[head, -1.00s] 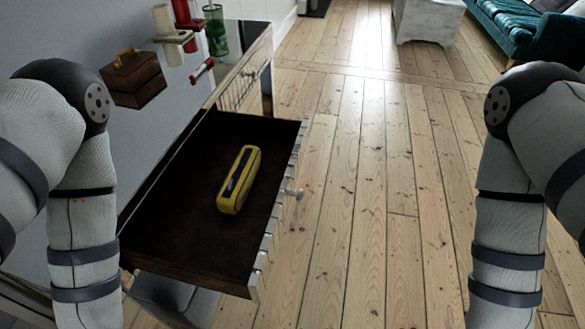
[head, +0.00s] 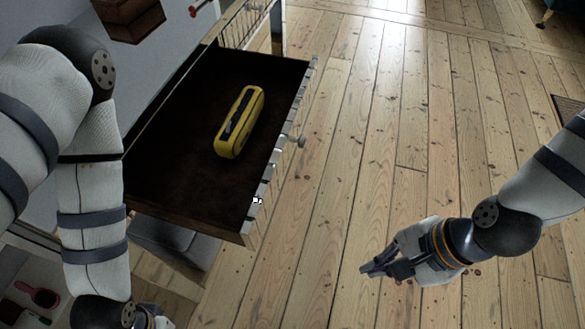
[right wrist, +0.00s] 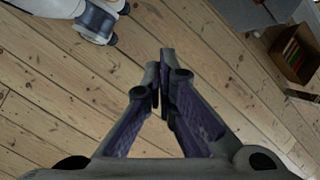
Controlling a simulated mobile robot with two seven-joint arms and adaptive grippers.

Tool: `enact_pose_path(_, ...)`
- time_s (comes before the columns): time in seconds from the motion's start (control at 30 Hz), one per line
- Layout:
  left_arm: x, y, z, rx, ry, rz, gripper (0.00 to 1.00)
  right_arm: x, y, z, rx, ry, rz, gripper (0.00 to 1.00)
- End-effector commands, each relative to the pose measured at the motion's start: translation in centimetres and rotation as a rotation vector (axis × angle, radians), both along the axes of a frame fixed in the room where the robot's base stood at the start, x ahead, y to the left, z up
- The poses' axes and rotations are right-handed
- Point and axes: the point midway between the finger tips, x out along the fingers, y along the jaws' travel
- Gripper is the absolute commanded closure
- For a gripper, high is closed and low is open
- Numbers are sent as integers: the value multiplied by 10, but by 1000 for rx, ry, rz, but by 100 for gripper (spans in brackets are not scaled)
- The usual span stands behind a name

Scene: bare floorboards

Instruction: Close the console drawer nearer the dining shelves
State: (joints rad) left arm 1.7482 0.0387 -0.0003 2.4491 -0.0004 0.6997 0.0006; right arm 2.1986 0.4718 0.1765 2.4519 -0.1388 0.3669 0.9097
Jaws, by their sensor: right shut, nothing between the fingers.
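The console drawer (head: 190,120) is pulled far out in the head view. It has a dark inside, a pale front panel edge and a small round knob (head: 297,140) on its right side. A yellow and black object (head: 240,122) lies in it. My right gripper (head: 370,268) is shut and empty over the floor, below and right of the drawer front and clear of it. Its closed fingers also show in the right wrist view (right wrist: 161,80). My left arm is at the left, with its wrist at the bottom edge; its fingers are out of frame.
A second drawer front (head: 243,22) shows beyond the open drawer. A brown wooden box (head: 128,15) stands on the console top. A grey cushioned thing (head: 175,240) is below the drawer. The floorboards (head: 400,130) right of the drawer are clear.

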Motion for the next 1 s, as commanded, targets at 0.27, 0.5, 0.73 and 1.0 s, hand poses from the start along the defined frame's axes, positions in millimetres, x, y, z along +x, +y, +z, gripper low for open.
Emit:
enact_pose_path(0.27, -26, 0, -26, 0, 90, -1, 29, 86, 46, 86, 388, 210, -591, 100)
enact_pose_path(0.5, -38, 0, -39, 1, 131, -2, 29, 92, 67, 67, 400, 234, -615, 100)
enact_pose_path(0.73, -51, 0, -54, 1, 173, -3, 29, 101, 102, 31, 399, 231, -613, 100)
enact_pose_path(1.0, -52, 0, -55, 1, 176, -3, 29, 114, 142, 23, 403, 218, -612, 100)
